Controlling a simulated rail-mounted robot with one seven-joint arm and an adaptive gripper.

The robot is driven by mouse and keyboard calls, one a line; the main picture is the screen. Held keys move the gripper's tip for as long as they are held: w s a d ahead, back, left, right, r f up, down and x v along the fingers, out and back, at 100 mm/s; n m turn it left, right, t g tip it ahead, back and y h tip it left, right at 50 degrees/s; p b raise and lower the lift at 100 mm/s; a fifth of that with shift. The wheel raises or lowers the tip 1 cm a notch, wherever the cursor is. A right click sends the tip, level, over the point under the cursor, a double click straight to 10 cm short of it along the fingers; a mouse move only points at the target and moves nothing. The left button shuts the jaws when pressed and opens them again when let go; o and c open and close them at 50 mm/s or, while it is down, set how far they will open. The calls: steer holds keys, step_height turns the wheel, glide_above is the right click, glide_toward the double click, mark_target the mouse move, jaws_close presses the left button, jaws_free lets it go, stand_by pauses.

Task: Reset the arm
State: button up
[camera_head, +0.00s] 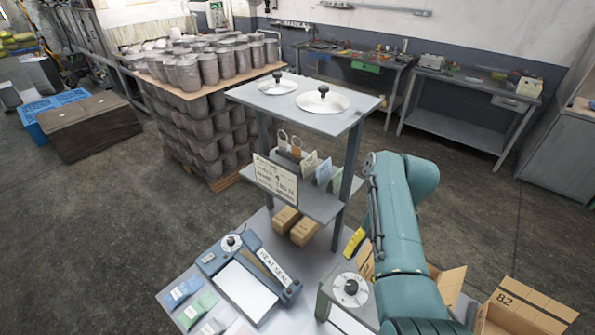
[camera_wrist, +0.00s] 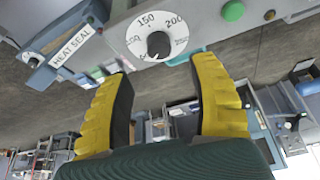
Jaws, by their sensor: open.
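My gripper (camera_wrist: 165,105) shows in the wrist view with its two yellow-and-black fingers spread apart and nothing between them. A dial with a black knob (camera_wrist: 158,45) and numbers lies just beyond the fingertips in that view. In the head view my teal arm reaches forward on the right, and one yellow finger of my gripper (camera_head: 355,242) shows beside the shelf stand; the rest of the gripper is hidden behind the arm. Two round pan-like discs with black knobs, a larger one (camera_head: 323,103) and a smaller one (camera_head: 279,86), lie on the top shelf.
A heat sealer (camera_head: 248,290) stands on the table at the lower left, with colored packets (camera_head: 185,290) beside it. Another dial (camera_head: 350,291) is close below my gripper. Open cardboard boxes (camera_head: 520,310) stand at the lower right. The shelf stand (camera_head: 350,125) rises close to my arm.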

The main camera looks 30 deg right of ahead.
steer(key=shift+n+g, duration=0.7)
steer(key=shift+n, duration=0.1)
steer(key=a+f, duration=0.1)
steer(key=a, duration=0.1)
steer(key=w+a+f+p, duration=0.1)
steer(key=a+f, duration=0.1)
steer(key=a, duration=0.1)
steer(key=a+f+p, duration=0.1)
steer(key=a, duration=0.2)
steer(key=shift+w+a+f, duration=0.15)
steer(key=shift+w+f, duration=0.15)
steer(key=shift+f, duration=0.05)
steer(key=w+a+r+t+h+p, duration=0.1)
steer(key=w+a+t+h+p, duration=0.3)
steer(key=w+a, duration=0.55)
steer(key=w+a+r+m+t, duration=0.25)
steer(key=a+r+t, duration=0.2)
steer(key=r, duration=0.25)
steer(key=s+r+m+t, duration=0.5)
steer(key=r+m, duration=0.1)
steer(key=r, duration=0.6)
steer(key=s+r+m+t, duration=0.5)
steer(key=r+m, duration=0.2)
steer(key=r, duration=0.5)
steer(key=s+r+m+t, duration=0.5)
steer(key=r+m+t, duration=0.1)
steer(key=r, duration=0.6)
steer(key=shift+s+a+m+h, duration=0.15)
steer(key=shift+a+m+h, duration=0.3)
steer(key=shift+m, duration=0.1)
